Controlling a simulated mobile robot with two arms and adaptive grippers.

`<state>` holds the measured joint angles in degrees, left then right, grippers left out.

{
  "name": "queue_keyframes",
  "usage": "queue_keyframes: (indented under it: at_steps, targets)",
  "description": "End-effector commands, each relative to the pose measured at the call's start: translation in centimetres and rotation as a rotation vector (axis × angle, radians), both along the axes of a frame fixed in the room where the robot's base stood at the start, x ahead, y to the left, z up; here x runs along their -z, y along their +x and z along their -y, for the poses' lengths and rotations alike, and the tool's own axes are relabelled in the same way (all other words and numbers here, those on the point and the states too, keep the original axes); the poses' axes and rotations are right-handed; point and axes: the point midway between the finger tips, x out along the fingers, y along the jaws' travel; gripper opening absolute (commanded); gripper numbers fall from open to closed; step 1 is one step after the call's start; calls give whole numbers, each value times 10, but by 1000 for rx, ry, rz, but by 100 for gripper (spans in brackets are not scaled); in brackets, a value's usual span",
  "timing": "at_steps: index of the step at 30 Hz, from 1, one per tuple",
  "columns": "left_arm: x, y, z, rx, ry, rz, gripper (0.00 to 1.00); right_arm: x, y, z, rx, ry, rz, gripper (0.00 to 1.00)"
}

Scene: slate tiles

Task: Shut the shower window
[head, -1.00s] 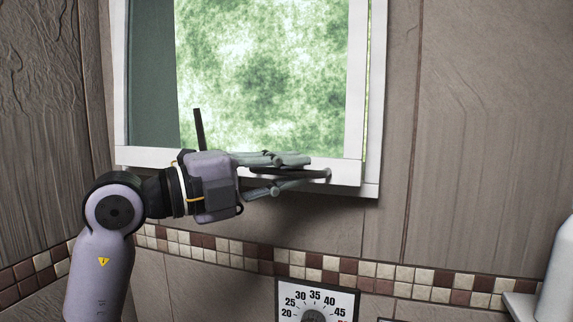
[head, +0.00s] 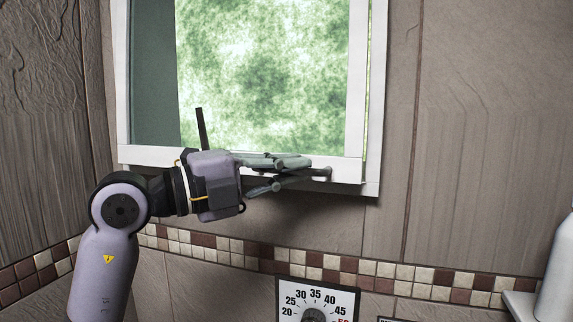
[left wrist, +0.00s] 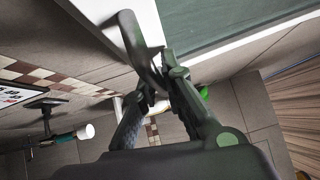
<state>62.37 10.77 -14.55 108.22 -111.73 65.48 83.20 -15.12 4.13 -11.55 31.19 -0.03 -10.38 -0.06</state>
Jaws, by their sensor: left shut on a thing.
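The shower window (head: 265,75) is a white-framed pane with mottled green-white glass, in the upper middle of the head view. Its sash (head: 355,90) stands a little out from the outer frame (head: 377,90), with a strip of gap at the right side. A dark handle (head: 322,173) sits on the lower sash rail and also shows as a dark bar in the left wrist view (left wrist: 131,38). My left gripper (head: 292,174) is at the lower rail, its fingers shut on the handle. In the left wrist view the fingers (left wrist: 160,72) meet at the bar. My right gripper is out of view.
A dial with numbers (head: 316,300) is on the wall below the window. A white bottle (head: 560,275) stands on a ledge (head: 520,305) at the far right. A mosaic strip (head: 345,270) runs along the tiled wall. The wall right of the window is clear.

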Motion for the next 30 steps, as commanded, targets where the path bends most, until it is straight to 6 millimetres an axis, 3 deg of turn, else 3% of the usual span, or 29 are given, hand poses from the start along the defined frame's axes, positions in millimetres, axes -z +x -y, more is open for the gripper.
queue_keyframes:
  at_steps: [6,16,17,24,30]
  targets:
    - [2,28,8,-4,-33,81,0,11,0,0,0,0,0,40]
    - [0,34,8,-11,-37,99,0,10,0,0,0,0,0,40]
    - [0,34,8,-12,-37,99,10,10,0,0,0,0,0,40]
    - [1,33,9,-9,-36,96,26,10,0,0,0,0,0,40]
    - [2,33,9,-7,-33,92,30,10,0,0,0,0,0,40]
